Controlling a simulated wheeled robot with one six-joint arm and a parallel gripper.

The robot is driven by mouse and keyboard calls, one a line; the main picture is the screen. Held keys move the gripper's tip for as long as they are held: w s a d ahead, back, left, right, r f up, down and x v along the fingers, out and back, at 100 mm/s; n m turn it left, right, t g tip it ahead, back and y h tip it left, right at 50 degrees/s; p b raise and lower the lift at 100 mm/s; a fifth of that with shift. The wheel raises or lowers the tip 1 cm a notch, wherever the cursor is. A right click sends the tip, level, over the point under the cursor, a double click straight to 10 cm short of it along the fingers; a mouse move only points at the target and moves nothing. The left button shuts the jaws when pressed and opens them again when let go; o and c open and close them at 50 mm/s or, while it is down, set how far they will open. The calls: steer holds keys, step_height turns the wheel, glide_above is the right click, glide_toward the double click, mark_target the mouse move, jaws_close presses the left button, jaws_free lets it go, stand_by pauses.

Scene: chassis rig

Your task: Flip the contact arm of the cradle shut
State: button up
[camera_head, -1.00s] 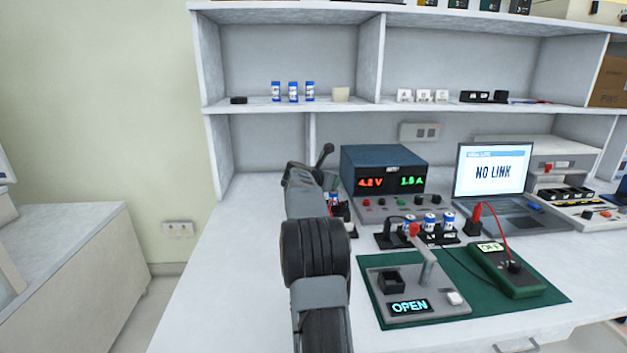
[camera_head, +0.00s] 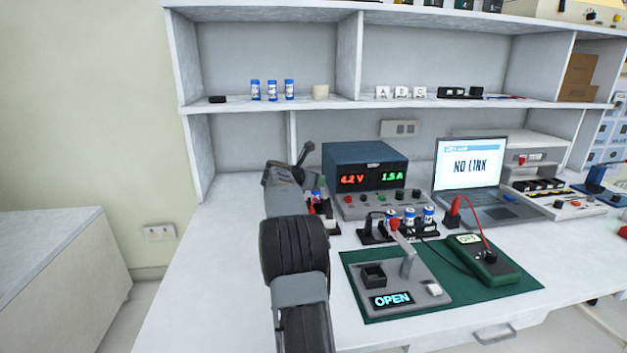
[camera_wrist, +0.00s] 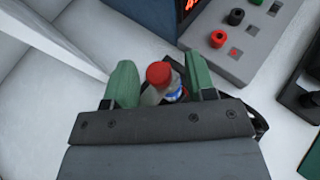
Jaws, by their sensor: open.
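The cradle (camera_head: 437,294) is a grey plate with a black socket (camera_head: 373,275) and a display reading OPEN (camera_head: 392,300). Its grey contact arm (camera_head: 408,262) stands raised and slanted, with a red tip (camera_head: 394,225) at its upper end; the socket looks empty. My gripper (camera_wrist: 160,72) is open in the wrist view. A red-capped piece (camera_wrist: 159,73) and a blue-and-white cell (camera_wrist: 174,94) show between and beyond its green fingers; I cannot tell whether they touch. The gripper is left of and behind the cradle, mostly hidden by my arm in the head view.
The cradle lies on a green mat (camera_head: 470,298) beside a green meter (camera_head: 483,262) with a red lead. Behind are a rack of blue-and-white cells (camera_head: 371,236), a power supply (camera_head: 350,160) and a laptop (camera_head: 468,170). The bench's front left is clear.

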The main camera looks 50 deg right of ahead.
steer(key=p+v, duration=0.1)
steer(key=v, duration=1.3)
steer(key=shift+p, duration=0.3)
